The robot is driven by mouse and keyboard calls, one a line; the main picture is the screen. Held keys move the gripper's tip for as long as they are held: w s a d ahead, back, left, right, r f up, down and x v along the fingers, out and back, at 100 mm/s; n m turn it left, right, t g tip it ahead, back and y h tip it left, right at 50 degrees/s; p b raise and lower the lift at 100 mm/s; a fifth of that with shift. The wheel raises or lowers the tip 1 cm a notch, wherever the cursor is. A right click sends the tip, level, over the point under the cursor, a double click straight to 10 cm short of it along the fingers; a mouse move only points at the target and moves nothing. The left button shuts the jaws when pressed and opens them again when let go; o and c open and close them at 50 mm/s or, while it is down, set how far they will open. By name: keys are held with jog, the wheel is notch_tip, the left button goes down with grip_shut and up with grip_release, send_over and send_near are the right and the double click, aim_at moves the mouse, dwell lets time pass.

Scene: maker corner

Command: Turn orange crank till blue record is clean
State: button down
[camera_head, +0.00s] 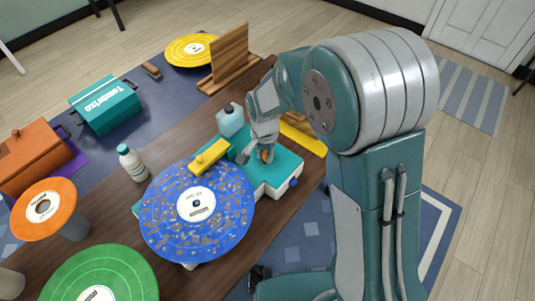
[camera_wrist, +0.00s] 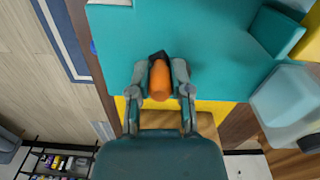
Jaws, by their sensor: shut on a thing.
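The blue record (camera_head: 222,222) lies flat on the teal cleaning machine (camera_head: 281,172), with brown-grey specks of dirt spread over its surface around the white label. A yellow bar (camera_head: 210,157) sits over the record's back edge. The orange crank (camera_head: 266,154) is at the machine's back right and is mostly hidden by my gripper in the head view. In the wrist view the orange crank handle (camera_wrist: 160,80) stands between the two fingers of my gripper (camera_wrist: 160,84). My gripper is shut on the handle.
A clear bottle (camera_head: 230,120) stands close behind the machine, beside my gripper. A white bottle (camera_head: 132,163), an orange record (camera_head: 44,208) and a green record (camera_head: 100,275) are to the left. A wooden rack (camera_head: 230,57) and yellow record (camera_head: 188,50) are at the back.

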jog(key=shift+w+a+m, duration=0.1)
jog(key=shift+a+m, duration=0.1)
jog(key=shift+m, duration=0.3)
jog(key=c, duration=0.5)
grip_release()
jog(key=shift+c, duration=0.2)
notch_tip(320, 180, up, 12)
jog(key=shift+a+f, duration=0.1)
